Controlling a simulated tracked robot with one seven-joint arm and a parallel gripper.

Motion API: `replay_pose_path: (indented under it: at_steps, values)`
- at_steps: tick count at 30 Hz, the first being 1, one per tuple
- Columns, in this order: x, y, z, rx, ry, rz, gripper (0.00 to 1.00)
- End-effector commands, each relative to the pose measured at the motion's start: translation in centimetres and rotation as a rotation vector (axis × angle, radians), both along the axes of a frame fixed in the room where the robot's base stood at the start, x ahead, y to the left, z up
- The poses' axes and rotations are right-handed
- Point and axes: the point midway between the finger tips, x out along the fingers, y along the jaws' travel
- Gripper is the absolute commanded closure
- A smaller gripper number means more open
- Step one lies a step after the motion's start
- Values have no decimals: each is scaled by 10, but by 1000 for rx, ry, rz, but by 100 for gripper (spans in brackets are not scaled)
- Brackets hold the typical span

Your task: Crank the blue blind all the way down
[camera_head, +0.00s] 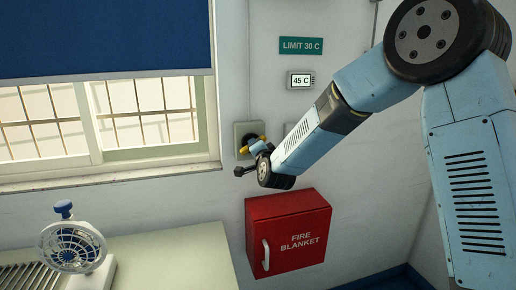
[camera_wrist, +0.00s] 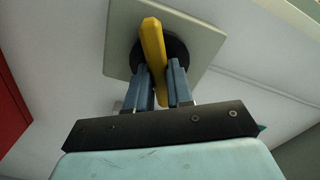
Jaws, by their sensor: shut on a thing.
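The blue blind (camera_head: 105,38) covers the upper part of the window in the head view. Its bottom edge hangs above the barred panes, which are uncovered below it. A wall plate (camera_head: 242,129) to the right of the window carries a yellow crank handle (camera_head: 255,140). In the wrist view the yellow crank (camera_wrist: 154,48) stands out from a dark round hub on the pale plate (camera_wrist: 200,45). My gripper (camera_wrist: 163,82) has its two blue fingers on either side of the crank and is shut on it. It also shows at the plate in the head view (camera_head: 259,147).
A red fire blanket box (camera_head: 288,235) hangs on the wall below my gripper. A small fan (camera_head: 72,246) stands on the pale counter (camera_head: 170,258) at lower left. A display reading 45 C (camera_head: 300,80) sits under a green LIMIT 30 C sign (camera_head: 301,46).

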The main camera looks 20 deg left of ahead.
Motion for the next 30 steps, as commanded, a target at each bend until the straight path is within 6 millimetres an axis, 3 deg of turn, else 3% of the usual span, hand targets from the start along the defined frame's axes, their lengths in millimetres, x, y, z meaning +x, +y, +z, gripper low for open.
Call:
replay_pose_path:
  at_steps: [30]
  values:
    - [3, -6, -10, 746, 465, -14, 100]
